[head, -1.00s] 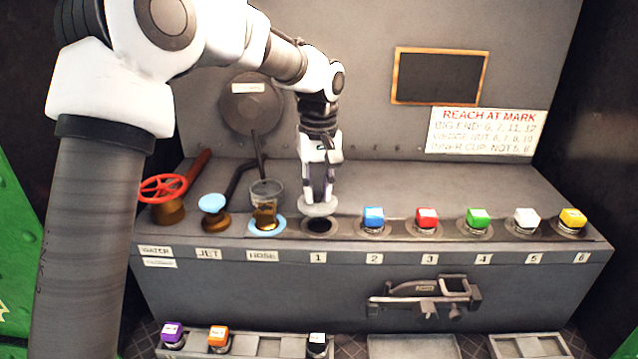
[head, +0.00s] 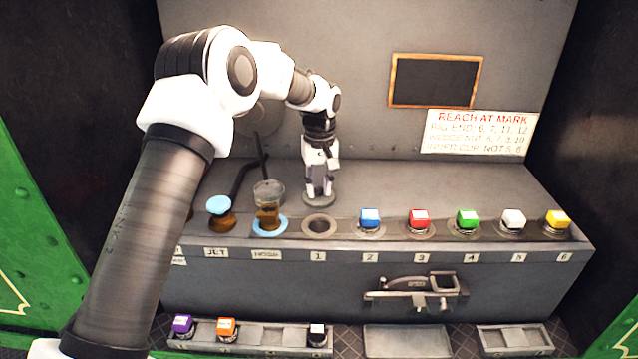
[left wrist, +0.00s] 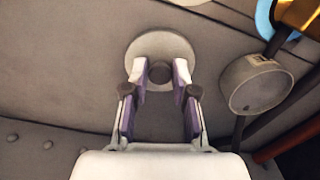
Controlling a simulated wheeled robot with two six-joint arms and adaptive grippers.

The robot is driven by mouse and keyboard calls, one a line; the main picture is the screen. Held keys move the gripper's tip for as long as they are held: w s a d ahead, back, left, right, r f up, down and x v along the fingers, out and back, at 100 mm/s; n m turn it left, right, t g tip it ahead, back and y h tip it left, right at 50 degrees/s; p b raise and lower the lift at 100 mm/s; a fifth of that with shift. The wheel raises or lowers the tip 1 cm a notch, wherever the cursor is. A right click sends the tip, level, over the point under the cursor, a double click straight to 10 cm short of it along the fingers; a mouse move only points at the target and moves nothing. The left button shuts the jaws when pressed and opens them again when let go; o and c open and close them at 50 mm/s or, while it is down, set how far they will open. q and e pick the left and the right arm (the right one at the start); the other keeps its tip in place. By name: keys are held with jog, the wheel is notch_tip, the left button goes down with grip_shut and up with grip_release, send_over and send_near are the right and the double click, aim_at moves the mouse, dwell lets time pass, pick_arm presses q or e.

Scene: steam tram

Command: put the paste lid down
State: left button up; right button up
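The paste lid is a flat grey disc with a dark knob. In the head view the lid (head: 319,200) lies on the bench top just behind the open hole marked 1 (head: 320,226). In the left wrist view the lid (left wrist: 160,45) shows flat on the grey surface. My left gripper (head: 319,190) points down over it. In the left wrist view its two fingers (left wrist: 160,72) stand on either side of the knob, with a small gap on each side, so it looks open. My right gripper is not in view.
Blue (head: 369,219), red (head: 418,219) and other coloured caps line the bench front right of hole 1. The bench top behind the caps is clear.

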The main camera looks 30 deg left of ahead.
aim_at(320, 189)
pick_arm(q)
jog(key=shift+o, duration=0.8)
jog(key=shift+r, duration=0.1)
notch_tip(320, 189, up, 12)
jog(key=b, duration=0.2)
jog(key=shift+r, duration=0.1)
